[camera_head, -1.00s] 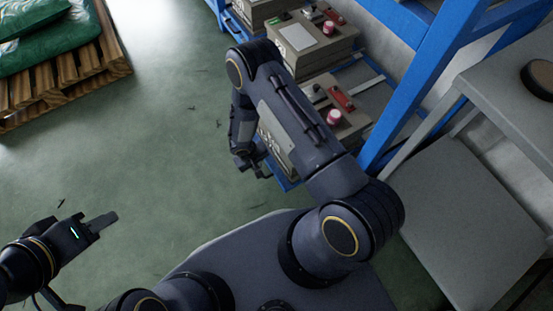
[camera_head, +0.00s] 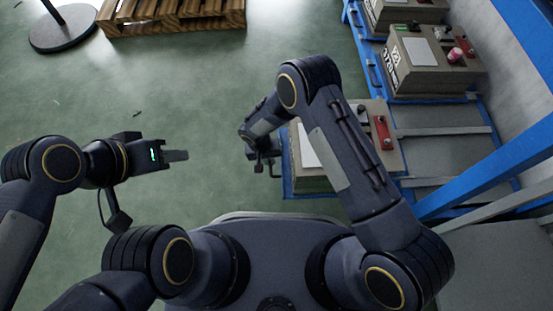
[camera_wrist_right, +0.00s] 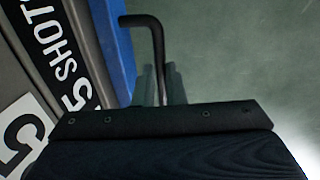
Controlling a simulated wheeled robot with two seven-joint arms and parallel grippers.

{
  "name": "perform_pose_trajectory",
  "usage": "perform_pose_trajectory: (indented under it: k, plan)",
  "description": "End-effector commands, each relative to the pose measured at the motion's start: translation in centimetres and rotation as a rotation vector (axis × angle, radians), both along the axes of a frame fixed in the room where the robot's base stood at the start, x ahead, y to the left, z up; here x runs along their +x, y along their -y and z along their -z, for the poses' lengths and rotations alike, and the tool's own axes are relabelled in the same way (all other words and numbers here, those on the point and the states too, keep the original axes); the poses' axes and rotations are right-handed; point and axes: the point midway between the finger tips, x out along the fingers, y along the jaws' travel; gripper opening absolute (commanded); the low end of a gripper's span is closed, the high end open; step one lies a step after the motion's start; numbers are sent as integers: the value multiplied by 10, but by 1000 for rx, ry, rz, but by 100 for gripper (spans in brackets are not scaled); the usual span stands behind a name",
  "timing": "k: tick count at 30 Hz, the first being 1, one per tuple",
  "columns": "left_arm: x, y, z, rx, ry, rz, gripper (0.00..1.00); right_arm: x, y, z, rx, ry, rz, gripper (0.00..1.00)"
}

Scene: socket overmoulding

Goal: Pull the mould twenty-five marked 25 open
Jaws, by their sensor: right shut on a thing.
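The mould (camera_head: 308,178), a beige block with a white plate and a red part on top, sits on a blue tray (camera_head: 287,170) that stands out to the left of the rack. In the right wrist view, its side (camera_wrist_right: 35,75) has partly cut-off lettering ending in "5 SHOT" and a white label with a "5"; the full number is not visible. My right gripper (camera_wrist_right: 160,88) is shut on a black bent handle (camera_wrist_right: 155,45) beside the blue tray edge. My left gripper (camera_head: 178,156) is over bare floor, away from the mould; its fingers are seen edge-on.
More moulds (camera_head: 440,75) sit on the blue rack (camera_head: 480,185) at upper right. A wooden pallet (camera_head: 170,15) and a round black base (camera_head: 63,30) stand at the back.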

Motion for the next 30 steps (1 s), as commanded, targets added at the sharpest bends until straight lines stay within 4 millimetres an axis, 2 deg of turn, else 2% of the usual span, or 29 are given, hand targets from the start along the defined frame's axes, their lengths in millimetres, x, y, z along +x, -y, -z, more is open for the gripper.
perform_pose_trajectory:
  k: [11,12,17,25,30]
  plan:
    - [0,0,1,0,0,0,36,0,-1,0,0,0,1,0]
    - [0,0,1,0,0,0,36,0,-1,0,0,0,1,13]
    - [0,0,1,0,0,0,36,0,-1,0,0,0,1,33]
    - [0,0,0,0,0,0,36,0,-1,-1,0,1,1,33]
    - [0,0,-10,0,0,0,36,1,-5,-21,0,3,-1,33]
